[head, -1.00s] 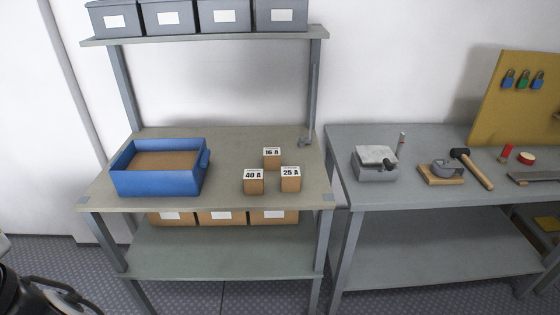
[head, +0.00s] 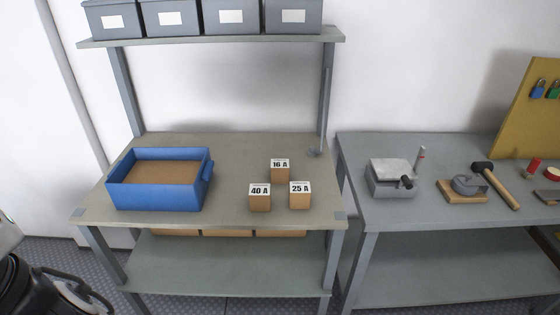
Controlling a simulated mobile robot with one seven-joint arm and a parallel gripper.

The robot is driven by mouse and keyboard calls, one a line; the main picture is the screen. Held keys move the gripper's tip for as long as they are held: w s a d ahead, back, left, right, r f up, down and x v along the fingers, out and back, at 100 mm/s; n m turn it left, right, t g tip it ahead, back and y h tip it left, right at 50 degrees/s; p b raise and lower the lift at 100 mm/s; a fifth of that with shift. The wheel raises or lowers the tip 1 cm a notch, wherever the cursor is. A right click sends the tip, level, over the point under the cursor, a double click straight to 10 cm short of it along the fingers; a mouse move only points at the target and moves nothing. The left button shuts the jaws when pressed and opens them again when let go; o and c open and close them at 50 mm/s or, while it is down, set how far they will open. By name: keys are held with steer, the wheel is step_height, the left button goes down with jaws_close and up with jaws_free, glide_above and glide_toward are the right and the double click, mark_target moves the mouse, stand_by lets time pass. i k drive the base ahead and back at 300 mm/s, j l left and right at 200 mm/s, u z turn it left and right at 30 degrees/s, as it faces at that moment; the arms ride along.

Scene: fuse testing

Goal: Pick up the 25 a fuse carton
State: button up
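The 25 A fuse carton (head: 300,196) is a small brown box with a white label on top. It stands on the left workbench (head: 235,215), near its front right part. The 40 A carton (head: 260,198) stands just left of it, and the 16 A carton (head: 280,171) stands behind, between the two. Part of my arm shows dark at the lower left edge, far from the cartons. My gripper's fingertips cannot be made out there.
A blue bin (head: 160,196) with a brown inside stands on the bench's left. Grey boxes (head: 232,17) line the shelf above. The right bench (head: 400,212) holds a grey device (head: 391,180), a clamp on a wooden block (head: 463,190) and a mallet (head: 497,186). Bench surface around the cartons is clear.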

mark_target(299, 191)
steer(key=i+l+z, duration=0.1)
steer(key=i+z, duration=0.15)
steer(key=i, duration=0.2)
steer(key=i+z, duration=0.3)
steer(key=i, duration=0.2)
